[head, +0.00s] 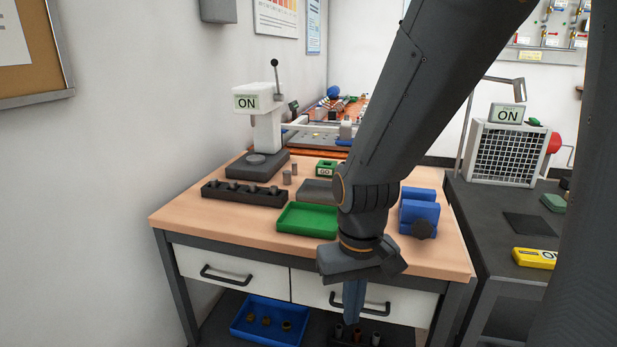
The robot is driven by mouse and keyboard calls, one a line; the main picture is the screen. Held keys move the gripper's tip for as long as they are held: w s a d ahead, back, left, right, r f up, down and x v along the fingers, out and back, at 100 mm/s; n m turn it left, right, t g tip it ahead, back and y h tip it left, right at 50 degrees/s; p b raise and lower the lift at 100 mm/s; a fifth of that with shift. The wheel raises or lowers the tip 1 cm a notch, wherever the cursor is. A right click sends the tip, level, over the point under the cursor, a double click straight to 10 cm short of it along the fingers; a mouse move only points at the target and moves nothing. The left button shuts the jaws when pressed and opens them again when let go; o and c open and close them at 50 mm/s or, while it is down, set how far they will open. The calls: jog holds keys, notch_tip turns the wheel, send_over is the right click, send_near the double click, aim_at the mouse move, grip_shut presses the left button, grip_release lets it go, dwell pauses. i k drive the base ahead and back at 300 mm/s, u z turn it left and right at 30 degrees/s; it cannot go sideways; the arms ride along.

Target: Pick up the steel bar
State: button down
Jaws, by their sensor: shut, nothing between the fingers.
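My gripper (351,318) hangs pointing down in front of the wooden workbench (180,215), over its drawer fronts. Its fingers are together and hold nothing. Two small grey upright cylinders (287,178) stand on the bench behind the green tray, up and left of my gripper; one may be the steel bar, but I cannot tell. A black rack (222,190) with several small grey pieces lies left of them. My arm hides part of the bench's middle.
An empty-looking green tray (300,232) and a blue vise-like block (419,212) are on the bench. A white press-like device with an ON sign (246,102) stands behind. A blue bin (243,337) sits below. A dark table (485,222) with a caged ON unit (508,152) is right.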

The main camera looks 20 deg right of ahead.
aim_at(287, 174)
jog(key=k, duration=0.55)
jog(key=u, duration=0.9)
jog(key=i, duration=1.75)
jog(key=z, duration=0.2)
